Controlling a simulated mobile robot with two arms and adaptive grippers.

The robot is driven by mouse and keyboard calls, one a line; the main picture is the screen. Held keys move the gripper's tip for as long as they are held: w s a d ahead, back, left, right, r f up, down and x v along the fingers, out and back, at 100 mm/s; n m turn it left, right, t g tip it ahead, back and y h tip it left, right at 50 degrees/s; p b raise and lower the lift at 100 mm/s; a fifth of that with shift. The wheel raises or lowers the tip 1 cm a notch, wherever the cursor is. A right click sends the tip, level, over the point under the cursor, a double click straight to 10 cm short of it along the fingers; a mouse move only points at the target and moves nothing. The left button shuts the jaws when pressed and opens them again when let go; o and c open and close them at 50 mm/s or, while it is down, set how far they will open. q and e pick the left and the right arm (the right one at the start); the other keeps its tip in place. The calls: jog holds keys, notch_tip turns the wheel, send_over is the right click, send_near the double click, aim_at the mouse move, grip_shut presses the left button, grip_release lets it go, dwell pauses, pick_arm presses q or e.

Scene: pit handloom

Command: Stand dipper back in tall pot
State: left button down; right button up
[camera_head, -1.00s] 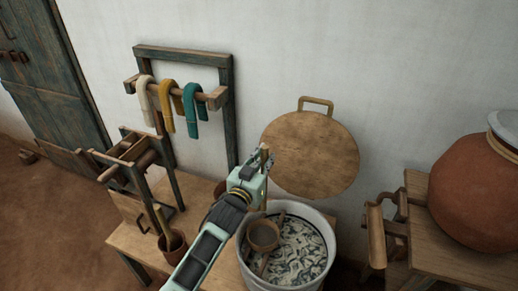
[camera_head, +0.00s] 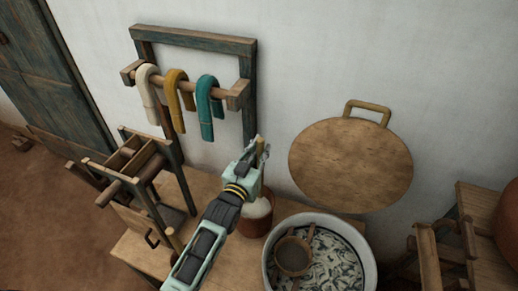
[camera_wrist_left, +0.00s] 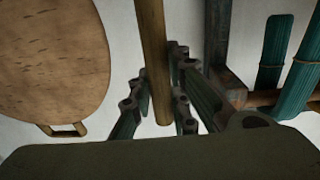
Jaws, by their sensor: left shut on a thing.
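My left gripper (camera_head: 258,150) is shut on a thin wooden rod, which looks like the dipper's handle (camera_wrist_left: 152,50). In the left wrist view the rod runs between the fingers, one end just past them. In the head view only a short tip of it shows above the fingers; its lower part and any cup are hidden. A reddish-brown pot (camera_head: 252,226) with pale contents stands on the bench directly below and behind the gripper, partly covered by it. I cannot tell whether the dipper is inside this pot. My right gripper is not in view.
A grey-white tub (camera_head: 369,262) holding patterned material and a wooden bowl (camera_head: 293,256) stands to the right. A round wooden board (camera_head: 350,165) leans on the wall. A frame (camera_head: 249,100) with hanging yarn stands behind left. A large clay pot (camera_head: 508,225) is far right.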

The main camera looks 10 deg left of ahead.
pick_arm(q)
jog(key=shift+w+f+b, duration=0.1)
jog(key=shift+f+b, duration=0.55)
jog(key=shift+f, duration=0.3)
notch_tip(320, 180, down, 3)
jog(key=shift+r+b, duration=0.2)
jog(key=shift+b, duration=0.95)
jog(key=b, duration=0.6)
send_over(259, 197)
jog(key=w, duration=0.1)
notch_tip(259, 197, down, 7)
jog(key=f+b, duration=0.3)
jog(key=f, duration=0.2)
jog(key=shift+w, duration=0.2)
notch_tip(259, 197, down, 6)
jog(key=b, duration=0.4)
jog(key=shift+r+b, duration=0.2)
jog(key=shift+b, duration=0.15)
jog(key=shift+f, duration=0.25)
